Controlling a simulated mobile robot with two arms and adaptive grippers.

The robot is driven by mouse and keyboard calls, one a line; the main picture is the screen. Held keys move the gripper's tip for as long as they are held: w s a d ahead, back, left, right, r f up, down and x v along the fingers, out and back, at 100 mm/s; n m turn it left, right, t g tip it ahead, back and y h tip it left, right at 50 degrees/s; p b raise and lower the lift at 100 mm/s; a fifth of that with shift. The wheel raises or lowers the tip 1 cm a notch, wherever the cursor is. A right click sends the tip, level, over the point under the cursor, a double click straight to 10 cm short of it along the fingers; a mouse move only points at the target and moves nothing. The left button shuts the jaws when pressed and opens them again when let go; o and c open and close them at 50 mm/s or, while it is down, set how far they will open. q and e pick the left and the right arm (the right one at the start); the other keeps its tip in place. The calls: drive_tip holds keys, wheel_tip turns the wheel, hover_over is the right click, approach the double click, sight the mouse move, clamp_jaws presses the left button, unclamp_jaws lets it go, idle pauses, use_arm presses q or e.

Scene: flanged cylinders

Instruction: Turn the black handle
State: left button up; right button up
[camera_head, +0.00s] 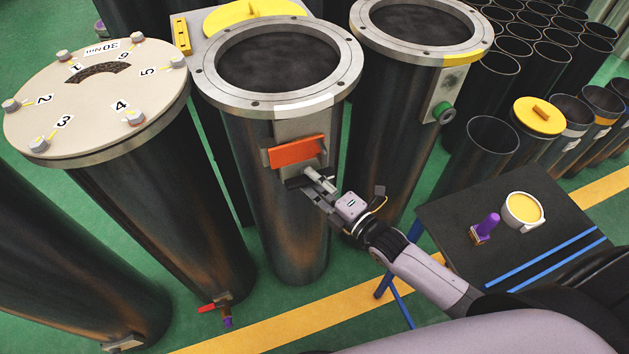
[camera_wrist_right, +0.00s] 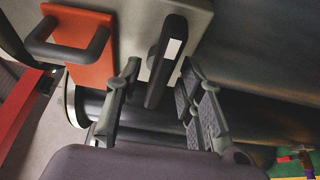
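The black handle (camera_wrist_right: 160,72) is an upright dark lever with a white patch, on a grey plate (camera_wrist_right: 200,30) in the right wrist view. In the head view the plate is on the front of the middle flanged cylinder (camera_head: 290,230), where my gripper partly hides the handle. My right gripper (camera_head: 318,186) is at the plate, just below the orange block. In the right wrist view its two fingers (camera_wrist_right: 162,92) are apart, with the handle's lower end between them. Gaps show on both sides, so I see no grip. My left gripper is out of view.
An orange block (camera_wrist_right: 78,45) with a dark bar handle is beside the black handle. A numbered flanged cylinder (camera_head: 100,95) stands left, another (camera_head: 400,110) right. A dark table (camera_head: 470,225) holds a purple-handled tool (camera_head: 485,228), a yellow-topped cup (camera_head: 523,209) and blue rods.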

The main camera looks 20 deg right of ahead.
clamp_jaws()
drive_tip(key=shift+f, duration=0.1)
idle(0.3)
drive_tip(key=m+t+h+b, duration=0.2)
drive_tip(key=m, duration=0.5)
drive_tip(key=m+t+h+b, duration=0.2)
drive_tip(key=m+b, duration=0.1)
drive_tip(key=m, duration=0.4)
drive_tip(key=m+t+h+b, duration=0.2)
drive_tip(key=m, duration=0.6)
drive_tip(key=shift+a+f, duration=0.25)
drive_tip(key=shift+a, duration=0.05)
drive_tip(key=shift+m+h, duration=0.3)
drive_tip(key=shift+m, duration=0.1)
unclamp_jaws()
